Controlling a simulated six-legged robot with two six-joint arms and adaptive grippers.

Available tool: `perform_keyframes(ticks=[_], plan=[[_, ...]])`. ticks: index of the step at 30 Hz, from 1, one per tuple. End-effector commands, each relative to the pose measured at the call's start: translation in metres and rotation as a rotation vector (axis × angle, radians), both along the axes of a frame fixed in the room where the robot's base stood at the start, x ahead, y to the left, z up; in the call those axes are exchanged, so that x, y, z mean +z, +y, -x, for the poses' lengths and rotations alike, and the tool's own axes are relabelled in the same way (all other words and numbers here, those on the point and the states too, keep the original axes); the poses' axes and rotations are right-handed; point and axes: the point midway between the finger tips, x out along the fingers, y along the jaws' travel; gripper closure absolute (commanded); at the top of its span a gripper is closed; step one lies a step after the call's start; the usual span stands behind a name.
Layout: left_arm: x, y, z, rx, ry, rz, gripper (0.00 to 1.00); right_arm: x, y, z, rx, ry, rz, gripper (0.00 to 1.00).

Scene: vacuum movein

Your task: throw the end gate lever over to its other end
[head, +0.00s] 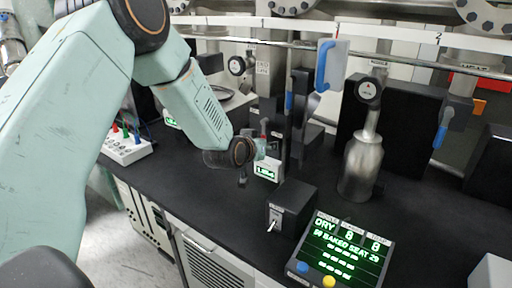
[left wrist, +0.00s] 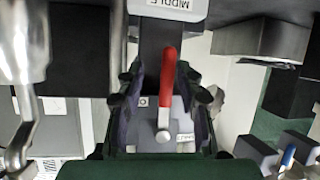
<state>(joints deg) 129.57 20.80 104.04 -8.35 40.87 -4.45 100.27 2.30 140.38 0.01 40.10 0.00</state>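A lever with a red handle (left wrist: 168,75) shows in the left wrist view, pivoting on a grey block with a small label too blurred to read. I cannot confirm it is the end gate lever. My left gripper (left wrist: 163,105) is open, one dark finger on each side of the lever, with gaps visible. In the head view my left gripper (head: 250,160) reaches over the bench from the left, near a display box (head: 267,170); a small red part (head: 264,123) shows just beyond it. My right gripper is in neither view.
Blue-handled levers (head: 327,65) hang near the horizontal rail, another at right (head: 440,138). A metal flask (head: 361,170) stands right of the gripper. A black switch box (head: 292,207) and a green-lit display panel (head: 341,250) sit in front. Bare black bench (head: 208,190) lies left of them.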

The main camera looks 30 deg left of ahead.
Motion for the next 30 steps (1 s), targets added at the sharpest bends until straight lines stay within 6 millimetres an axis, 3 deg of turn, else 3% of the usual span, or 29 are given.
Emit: perform_keyframes(ticks=[15,21,30], plan=[[0.035,-0.006,0.08,-0.001,-0.001,0.008,0.64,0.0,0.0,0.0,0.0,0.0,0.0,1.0],[0.042,-0.006,0.096,0.0,0.0,0.005,0.64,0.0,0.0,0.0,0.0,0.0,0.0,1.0],[0.043,-0.007,0.1,-0.002,0.002,0.002,0.64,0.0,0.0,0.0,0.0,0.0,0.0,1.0]])
